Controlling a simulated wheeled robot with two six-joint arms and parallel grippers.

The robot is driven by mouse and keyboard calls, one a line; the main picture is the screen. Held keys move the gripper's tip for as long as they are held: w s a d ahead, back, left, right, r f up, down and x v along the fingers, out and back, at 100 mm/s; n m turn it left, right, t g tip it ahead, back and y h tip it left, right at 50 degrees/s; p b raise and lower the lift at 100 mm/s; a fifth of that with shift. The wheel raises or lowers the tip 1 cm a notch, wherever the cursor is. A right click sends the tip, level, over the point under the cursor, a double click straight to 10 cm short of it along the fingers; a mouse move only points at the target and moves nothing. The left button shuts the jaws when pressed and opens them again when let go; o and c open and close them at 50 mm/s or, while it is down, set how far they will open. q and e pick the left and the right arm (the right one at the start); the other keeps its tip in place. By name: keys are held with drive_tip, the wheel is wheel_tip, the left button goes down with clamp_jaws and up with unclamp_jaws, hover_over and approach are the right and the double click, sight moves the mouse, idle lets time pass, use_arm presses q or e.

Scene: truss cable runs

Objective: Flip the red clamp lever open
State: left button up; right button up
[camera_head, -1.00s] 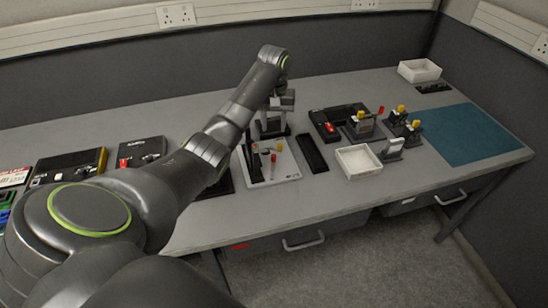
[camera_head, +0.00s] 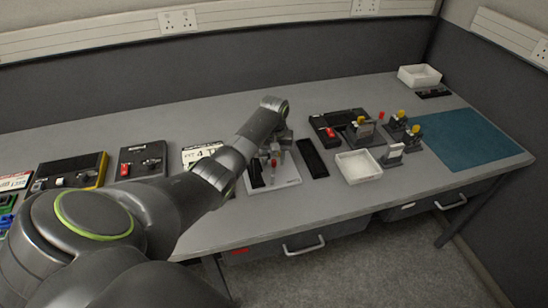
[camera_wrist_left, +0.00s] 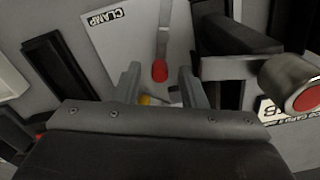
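The white clamp plate (camera_head: 287,181) lies on the bench in the head view, partly hidden by my left arm. In the left wrist view it carries a "CLAMP" label (camera_wrist_left: 105,17). A slim metal lever with a red tip (camera_wrist_left: 160,70) lies over the plate; the red tip also shows in the head view (camera_head: 273,162). My left gripper (camera_wrist_left: 160,78) is open, low over the plate, with one finger on each side of the red tip. No contact with the tip shows. A small yellow part (camera_wrist_left: 145,100) shows between the fingers. My right gripper is out of view.
A metal cylinder with a red end (camera_wrist_left: 303,96) and a dark block (camera_wrist_left: 238,35) stand close to the right finger in the wrist view. A black tray (camera_head: 312,158) and a white bin (camera_head: 358,167) lie right of the plate. The blue mat (camera_head: 465,138) is clear.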

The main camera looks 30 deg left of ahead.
use_arm(q)
clamp_jaws()
drive_tip(key=shift+s+a+r+n+p, duration=0.15)
drive_tip(key=shift+r+n+p, duration=0.15)
drive_tip(key=shift+n+p, duration=0.6)
drive_tip(key=shift+a+f+p, duration=0.1)
drive_tip(key=shift+f+p, duration=0.1)
drive_tip(key=shift+p, duration=0.65)
unclamp_jaws()
